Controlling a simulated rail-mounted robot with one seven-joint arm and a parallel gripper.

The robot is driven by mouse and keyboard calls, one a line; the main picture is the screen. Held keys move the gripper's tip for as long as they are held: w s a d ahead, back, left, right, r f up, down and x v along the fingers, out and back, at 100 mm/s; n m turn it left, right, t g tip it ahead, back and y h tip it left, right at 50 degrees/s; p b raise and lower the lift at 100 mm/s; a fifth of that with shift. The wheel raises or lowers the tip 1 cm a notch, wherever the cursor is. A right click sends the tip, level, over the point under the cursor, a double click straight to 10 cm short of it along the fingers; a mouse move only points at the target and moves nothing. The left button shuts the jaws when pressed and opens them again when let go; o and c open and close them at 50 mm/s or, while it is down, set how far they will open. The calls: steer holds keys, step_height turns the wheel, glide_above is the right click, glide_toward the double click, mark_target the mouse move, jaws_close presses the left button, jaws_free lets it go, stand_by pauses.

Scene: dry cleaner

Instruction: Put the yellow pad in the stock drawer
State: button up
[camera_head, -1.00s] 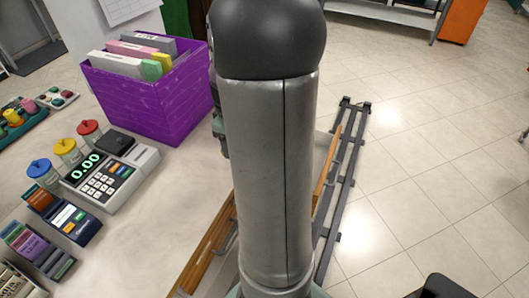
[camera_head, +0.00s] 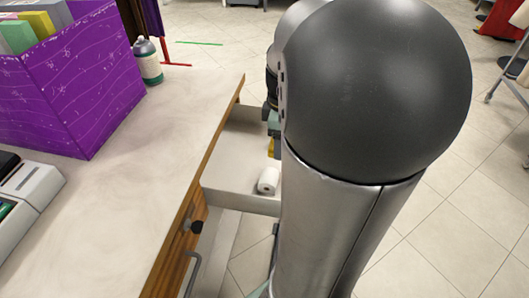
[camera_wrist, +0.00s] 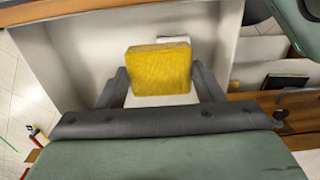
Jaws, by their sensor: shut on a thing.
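The yellow pad (camera_wrist: 158,70) is between the two dark fingers of my gripper (camera_wrist: 160,82) in the wrist view, and the gripper is shut on it. The stock drawer (camera_head: 235,145) stands pulled out from the counter, pale inside, in the head view. In the wrist view, the pad is over the drawer's pale interior (camera_wrist: 85,50); its height above the floor of the drawer is hard to tell. In the head view, my arm hides most of the gripper, and only a sliver of yellow (camera_head: 275,148) shows beside it.
A white roll (camera_head: 268,180) lies in the drawer near its front. The counter (camera_head: 150,150) holds a purple box (camera_head: 85,85) of folders, a bottle (camera_head: 148,62) and part of a register (camera_head: 25,200). Another drawer handle (camera_head: 192,270) shows below the counter edge.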

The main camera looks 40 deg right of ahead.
steer(key=w+d+f+b, duration=0.1)
steer(key=w+d+f, duration=0.1)
steer(key=w+f, duration=0.1)
steer(key=w+d+f+b, duration=0.1)
steer(key=w+d+f, duration=0.1)
steer(key=w, duration=0.1)
steer(key=w+d+f+b, duration=0.1)
steer(key=w+d+f, duration=0.2)
steer(key=w, duration=0.1)
steer(key=shift+w+f, duration=0.1)
steer(key=shift+f, duration=0.25)
steer(key=shift+w+d+f, duration=0.1)
steer(key=shift+w+f, duration=0.05)
steer(key=shift+f, duration=0.15)
steer(key=shift+w+d+f+b, duration=0.15)
steer(key=shift+f+b, duration=0.45)
steer(key=shift+f, duration=1.05)
steer(key=shift+f, duration=0.1)
steer(key=o, duration=1)
